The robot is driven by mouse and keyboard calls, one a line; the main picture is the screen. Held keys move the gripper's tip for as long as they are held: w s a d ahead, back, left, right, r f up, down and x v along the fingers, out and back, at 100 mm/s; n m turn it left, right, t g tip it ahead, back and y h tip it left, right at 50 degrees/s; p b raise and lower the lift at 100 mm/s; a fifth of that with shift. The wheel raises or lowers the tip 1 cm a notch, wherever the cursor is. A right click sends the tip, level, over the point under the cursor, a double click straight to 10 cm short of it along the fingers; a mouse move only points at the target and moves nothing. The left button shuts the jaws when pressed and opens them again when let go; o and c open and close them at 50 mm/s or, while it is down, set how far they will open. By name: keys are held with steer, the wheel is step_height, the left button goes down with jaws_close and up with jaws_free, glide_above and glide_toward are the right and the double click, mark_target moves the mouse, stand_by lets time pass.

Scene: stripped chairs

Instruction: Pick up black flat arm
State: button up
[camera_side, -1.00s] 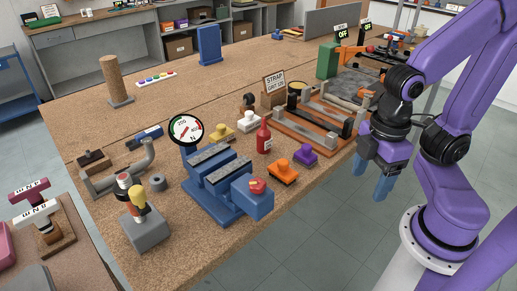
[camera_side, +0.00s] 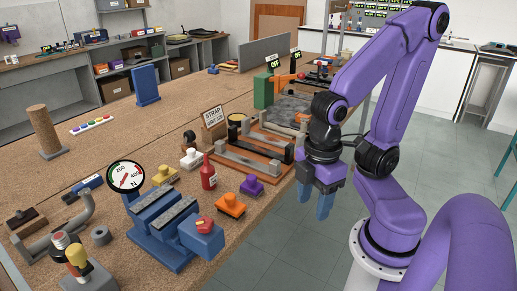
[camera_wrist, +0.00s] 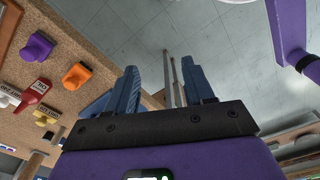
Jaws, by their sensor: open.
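A long black bar (camera_side: 266,147), which looks like the black flat arm, lies among grey bars on an orange-brown wooden rack on the bench in the side view. I cannot make out its full shape. My gripper (camera_side: 314,198) hangs just off the bench's front edge, to the right of the rack, with its blue fingers pointing down. In the wrist view my gripper (camera_wrist: 160,75) is open, with nothing between its fingers but floor and thin rods farther below. I do not recognise the black bar in the wrist view.
A red bottle (camera_side: 208,173), a purple knob block (camera_side: 251,186) and an orange knob block (camera_side: 229,205) stand left of the rack. A blue vise (camera_side: 165,225) is at the front. A strap sign (camera_side: 213,116) stands behind the rack. Open floor lies right of the bench.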

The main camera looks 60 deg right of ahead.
steer(key=w+d+n, duration=0.1)
steer(key=w+d, duration=0.1)
steer(key=w, duration=0.7)
steer(key=n+h, duration=0.3)
steer(key=n, duration=0.1)
glide_toward(289, 145)
steer(key=x, duration=0.7)
steer(key=shift+w+a+f, duration=0.15)
steer(key=shift+a+f, duration=0.15)
steer(key=shift+f, duration=0.05)
steer(key=shift+h, duration=0.3)
steer(key=shift+s+d+x, duration=0.15)
steer(key=shift+d+x, duration=0.05)
steer(key=shift+x, duration=1.15)
steer(key=shift+s+d+x, duration=0.1)
steer(key=shift+d+x, duration=0.05)
steer(key=shift+x, duration=1.15)
steer(key=shift+w+r, duration=0.1)
steer(key=shift+r, duration=0.1)
jaws_close()
